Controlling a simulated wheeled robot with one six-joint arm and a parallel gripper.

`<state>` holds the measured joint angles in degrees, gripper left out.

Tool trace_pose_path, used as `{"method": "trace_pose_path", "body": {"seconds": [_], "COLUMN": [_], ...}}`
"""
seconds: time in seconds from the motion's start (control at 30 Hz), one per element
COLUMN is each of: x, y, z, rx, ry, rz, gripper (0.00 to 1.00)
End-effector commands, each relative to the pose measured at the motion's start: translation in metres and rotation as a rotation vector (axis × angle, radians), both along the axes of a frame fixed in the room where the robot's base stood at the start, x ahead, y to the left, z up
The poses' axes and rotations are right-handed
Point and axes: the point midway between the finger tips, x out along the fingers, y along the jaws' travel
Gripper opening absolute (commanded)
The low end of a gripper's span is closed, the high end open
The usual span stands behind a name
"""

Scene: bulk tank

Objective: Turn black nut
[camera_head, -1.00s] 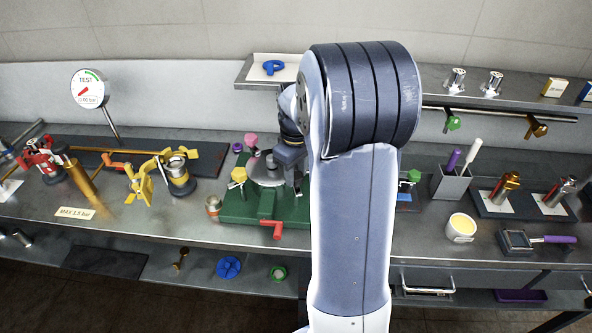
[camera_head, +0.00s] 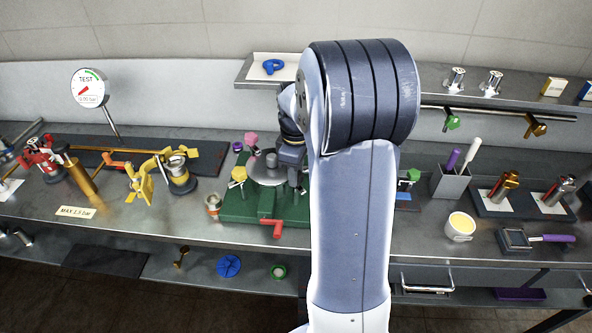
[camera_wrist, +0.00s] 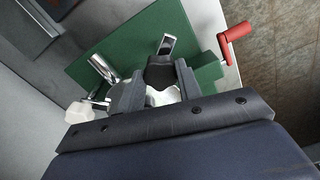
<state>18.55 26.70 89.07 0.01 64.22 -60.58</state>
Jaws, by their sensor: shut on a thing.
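The green fixture (camera_head: 235,211) stands on the bench in the head view, left of my arm. It fills the middle of the wrist view (camera_wrist: 130,45). My gripper (camera_wrist: 157,80) is over the fixture, its two grey fingers on either side of a black nut (camera_wrist: 160,74). The gripper is shut on this nut. A pale, shiny part shows between the fingers, close to the nut. In the head view, my arm hides the fingers and the nut.
A red crank handle (camera_wrist: 236,33) juts from the fixture's side. A pale knob (camera_wrist: 78,112) and metal levers (camera_wrist: 103,68) are near the fingers. Yellow (camera_head: 239,174) and pink (camera_head: 251,139) knobs stand on the fixture.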

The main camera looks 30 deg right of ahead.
Motion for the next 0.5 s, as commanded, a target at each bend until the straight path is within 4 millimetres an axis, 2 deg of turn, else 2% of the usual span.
{"method": "trace_pose_path", "body": {"seconds": [0.17,0.2,0.43,0.5], "x": [-0.0001,-0.0001,-0.0001,-0.0001], "y": [-0.0001,-0.0001,-0.0001,-0.0001], "z": [-0.0001,-0.0001,-0.0001,0.0], "rx": [0.0,0.0,0.0,0.0], "ry": [0.0,0.0,0.0,0.0], "rz": [-0.001,-0.001,-0.001,-0.001], "gripper": [0.11,0.37,0.55,0.55]}}
